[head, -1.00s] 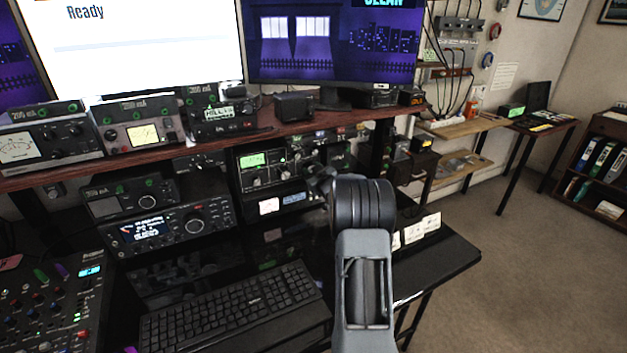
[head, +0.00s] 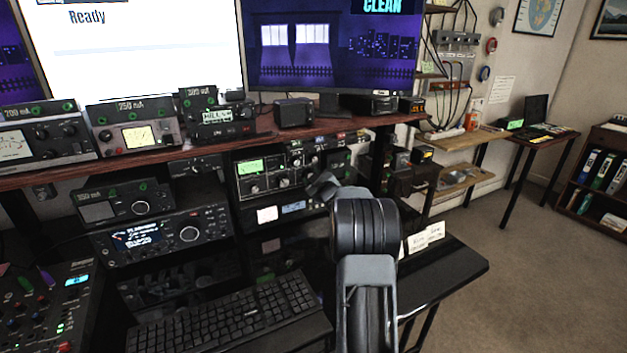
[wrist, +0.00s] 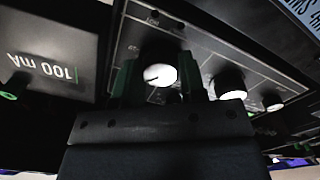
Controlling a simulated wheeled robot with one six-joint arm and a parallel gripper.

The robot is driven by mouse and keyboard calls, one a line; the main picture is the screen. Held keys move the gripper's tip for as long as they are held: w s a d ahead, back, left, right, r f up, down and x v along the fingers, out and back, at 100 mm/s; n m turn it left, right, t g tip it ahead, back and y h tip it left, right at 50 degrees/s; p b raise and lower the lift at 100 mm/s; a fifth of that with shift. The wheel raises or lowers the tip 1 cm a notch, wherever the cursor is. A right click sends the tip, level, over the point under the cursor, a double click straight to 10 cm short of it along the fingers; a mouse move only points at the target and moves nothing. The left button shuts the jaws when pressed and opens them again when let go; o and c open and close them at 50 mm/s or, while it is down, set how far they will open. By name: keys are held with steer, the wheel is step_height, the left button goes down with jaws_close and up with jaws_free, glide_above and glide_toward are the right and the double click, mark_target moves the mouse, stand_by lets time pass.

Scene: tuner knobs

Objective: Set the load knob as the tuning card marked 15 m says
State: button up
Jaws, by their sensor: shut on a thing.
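A dark radio tuner (head: 268,178) with a green-lit label and a row of knobs stands under the wooden shelf. In the wrist view its dark panel shows a knob with a white face and a dark pointer line (wrist: 160,75). My gripper (wrist: 160,88) is shut on this knob, one finger on each side. Two more white-faced knobs (wrist: 230,82) are to its right in that view. The panel lettering is too small and dark to read. Small white cards (head: 425,237) stand on the desk right of my arm; their writing is unreadable. In the head view my arm hides the fingertips.
A box marked 100 mA (wrist: 45,58) is close beside my gripper in the wrist view. A keyboard (head: 230,315) lies on the black desk (head: 455,270). A transceiver (head: 160,240) stands left of the tuner. Open floor is at the right.

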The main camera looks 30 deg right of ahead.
steer(key=o, duration=0.9)
steer(key=s, duration=0.4)
steer(key=s+a, duration=0.1)
steer(key=s, duration=0.4)
steer(key=s+a, duration=0.1)
steer(key=s, duration=0.3)
steer(key=shift+s, duration=0.35)
